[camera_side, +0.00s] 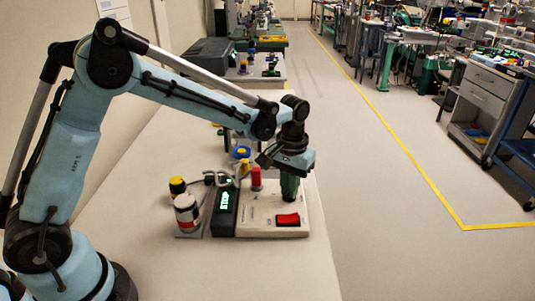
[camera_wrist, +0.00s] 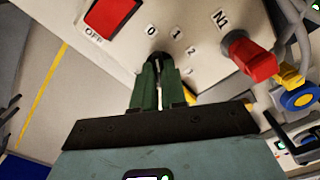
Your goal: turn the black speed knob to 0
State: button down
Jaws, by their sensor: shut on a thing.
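The black speed knob (camera_wrist: 158,59) sits on a pale control box (camera_side: 255,217), with the printed numbers 0, 1, 2 and 3 around it in the wrist view. My gripper (camera_wrist: 158,76) has green fingers shut on the knob, one on each side, hiding most of it. Which number the knob points at cannot be told. In the side view my gripper (camera_side: 289,190) reaches down onto the box, and the knob is hidden there. A dark display (camera_side: 225,203) on the box's left side reads STOP in green.
A red rocker switch (camera_wrist: 110,15), labelled OFF, is close to the knob. A red fitting (camera_wrist: 249,57) stands on the box's other side. White-and-red (camera_side: 187,212) and yellow-capped (camera_side: 178,187) containers stand left of the box. The bench front is clear.

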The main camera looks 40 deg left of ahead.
jog(key=shift+n, duration=0.4)
jog(key=c, duration=1.2)
grip_release()
jog(key=shift+r, duration=0.1)
notch_tip(320, 180, up, 12)
